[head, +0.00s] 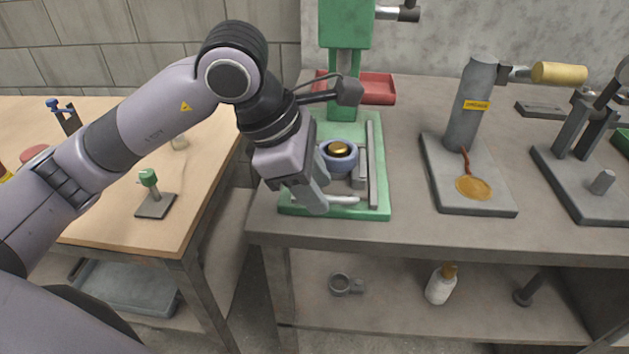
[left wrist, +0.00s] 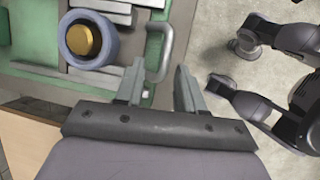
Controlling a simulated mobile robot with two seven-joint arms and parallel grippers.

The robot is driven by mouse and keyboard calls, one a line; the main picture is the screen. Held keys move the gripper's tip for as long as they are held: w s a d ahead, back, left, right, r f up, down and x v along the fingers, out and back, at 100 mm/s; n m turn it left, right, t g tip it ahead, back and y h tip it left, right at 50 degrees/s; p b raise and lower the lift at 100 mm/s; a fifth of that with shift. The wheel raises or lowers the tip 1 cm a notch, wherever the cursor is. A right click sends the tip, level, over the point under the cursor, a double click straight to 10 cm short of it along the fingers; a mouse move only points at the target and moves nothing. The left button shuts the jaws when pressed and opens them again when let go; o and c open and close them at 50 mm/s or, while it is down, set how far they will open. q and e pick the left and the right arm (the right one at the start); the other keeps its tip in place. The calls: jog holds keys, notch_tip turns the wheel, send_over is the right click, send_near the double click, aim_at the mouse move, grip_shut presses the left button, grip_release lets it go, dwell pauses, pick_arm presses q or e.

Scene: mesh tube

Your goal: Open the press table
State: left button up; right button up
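The green press (head: 345,125) stands on the grey workbench, with a green base plate. On the plate sits a blue-grey ring with a gold centre (head: 338,152), which also shows in the left wrist view (left wrist: 86,40). A pale grey bar handle (head: 345,200) is at the plate's front edge. In the left wrist view the handle (left wrist: 166,50) is a U-shaped bar. My left gripper (head: 317,198) points down at the handle's left end. In the left wrist view its fingers (left wrist: 158,80) are apart, with the handle's end between or just beyond them; contact is unclear. My right gripper is out of view.
A red tray (head: 377,88) is behind the press. A grey post fixture with a yellow handle (head: 558,73) stands to its right. A wooden table (head: 205,190) is at left. A white bottle (head: 440,285) is on the lower shelf. The bench front is mostly clear.

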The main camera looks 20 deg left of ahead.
pick_arm(q)
jog(key=shift+r, duration=0.15)
jog(key=v, duration=0.7)
jog(key=shift+a, duration=0.1)
dwell(0.3)
